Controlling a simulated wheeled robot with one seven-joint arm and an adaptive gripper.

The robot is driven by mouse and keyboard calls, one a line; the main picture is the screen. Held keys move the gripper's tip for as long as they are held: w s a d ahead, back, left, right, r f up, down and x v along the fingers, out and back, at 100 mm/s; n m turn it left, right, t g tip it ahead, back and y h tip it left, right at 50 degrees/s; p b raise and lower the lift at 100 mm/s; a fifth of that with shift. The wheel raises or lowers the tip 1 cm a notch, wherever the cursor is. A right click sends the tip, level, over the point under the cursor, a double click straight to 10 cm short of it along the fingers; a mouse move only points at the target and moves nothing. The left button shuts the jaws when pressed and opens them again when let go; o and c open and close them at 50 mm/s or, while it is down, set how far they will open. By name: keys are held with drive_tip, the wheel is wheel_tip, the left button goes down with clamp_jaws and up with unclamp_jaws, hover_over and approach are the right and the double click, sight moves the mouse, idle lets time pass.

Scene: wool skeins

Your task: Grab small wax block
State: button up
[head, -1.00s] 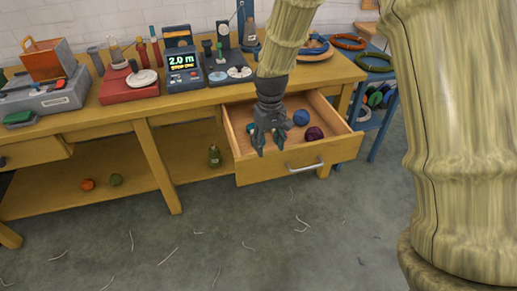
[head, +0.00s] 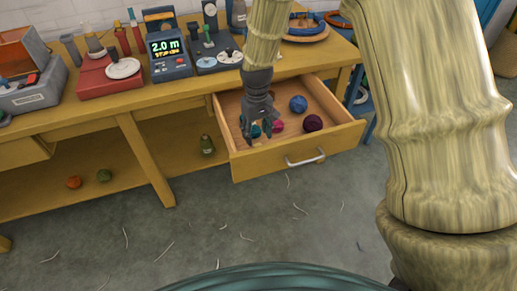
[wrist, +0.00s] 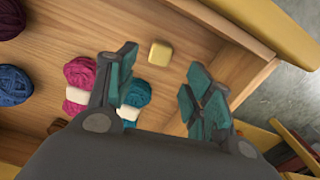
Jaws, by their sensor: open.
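The small wax block (wrist: 160,54) is a pale yellow rounded cube lying on the drawer floor in the wrist view. It shows beyond my gripper (wrist: 165,90), between the two fingers and nearer the left one. My gripper is open and empty, with teal pads on its fingers. In the head view my gripper (head: 260,135) hangs over the left part of the open drawer (head: 345,140). I cannot make out the wax block in the head view, where my gripper covers that part of the drawer.
The drawer also holds a pink skein (wrist: 80,72), a teal skein (wrist: 138,93) close to the left finger, a blue ball (head: 298,104) and a dark purple ball (head: 312,123). The drawer's side wall (wrist: 225,40) rises near the block.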

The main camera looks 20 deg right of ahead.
sight(257, 144)
drive_tip(key=shift+w+f+b, duration=0.1)
drive_tip(key=shift+f+b, duration=0.2)
drive_tip(key=shift+f, duration=2.3)
drive_tip(key=shift+c, duration=0.4)
drive_tip(key=c, duration=0.8)
